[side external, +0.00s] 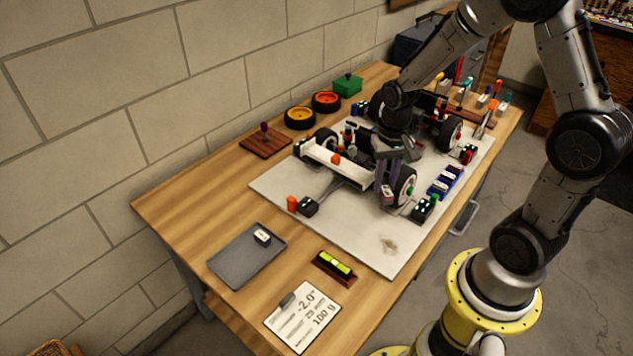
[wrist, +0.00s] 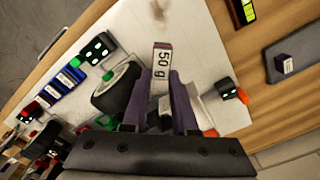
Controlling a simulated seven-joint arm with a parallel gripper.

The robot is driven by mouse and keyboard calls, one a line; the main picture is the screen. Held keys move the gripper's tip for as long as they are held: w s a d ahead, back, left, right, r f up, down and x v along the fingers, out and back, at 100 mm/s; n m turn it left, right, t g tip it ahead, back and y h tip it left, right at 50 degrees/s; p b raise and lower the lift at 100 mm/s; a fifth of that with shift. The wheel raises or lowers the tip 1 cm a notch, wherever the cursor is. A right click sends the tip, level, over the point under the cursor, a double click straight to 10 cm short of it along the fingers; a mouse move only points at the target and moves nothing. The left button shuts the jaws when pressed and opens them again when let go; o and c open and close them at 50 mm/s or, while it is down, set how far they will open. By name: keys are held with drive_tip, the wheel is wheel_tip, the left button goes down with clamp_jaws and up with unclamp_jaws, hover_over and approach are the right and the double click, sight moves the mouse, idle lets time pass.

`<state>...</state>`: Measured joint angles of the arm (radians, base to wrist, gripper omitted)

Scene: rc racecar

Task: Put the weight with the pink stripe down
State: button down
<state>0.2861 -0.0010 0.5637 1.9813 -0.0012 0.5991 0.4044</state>
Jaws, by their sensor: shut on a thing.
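In the side view my gripper is beside the front wheel of the racecar (side external: 337,163), above the pale board (side external: 345,235). Another small white-topped weight (side external: 262,237) rests on the grey tray (side external: 235,262); it also shows in the wrist view (wrist: 284,64).
A card (side external: 303,318) reading "-2.0°" and "100 g" lies at the table's near end. A yellow-green level (side external: 335,265) lies beside the board. Dark blocks (side external: 424,208) and blue pieces (side external: 445,181) line the board's right side. The board's near corner is mostly bare.

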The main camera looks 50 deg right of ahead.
drive_tip(key=a+f+n, duration=0.2)
drive_tip(key=a+n, duration=0.3)
drive_tip(key=a, duration=0.1)
drive_tip(key=w+a+f+n, duration=0.2)
drive_tip(key=w+a+n, duration=0.15)
drive_tip(key=w, duration=0.65)
drive_tip(key=s+a+r+n, duration=0.3)
drive_tip(key=a+n, duration=0.5)
drive_tip(key=n, duration=1)
drive_tip(key=s+a+r+n, duration=0.3)
drive_tip(key=a+n, duration=0.6)
drive_tip(key=n, duration=0.9)
hover_over(235, 274)
drive_tip(key=shift+m, duration=0.25)
wheel_tip(235, 274, down, 10)
drive_tip(key=shift+d+f, duration=0.1)
drive_tip(key=shift+f, duration=1.5)
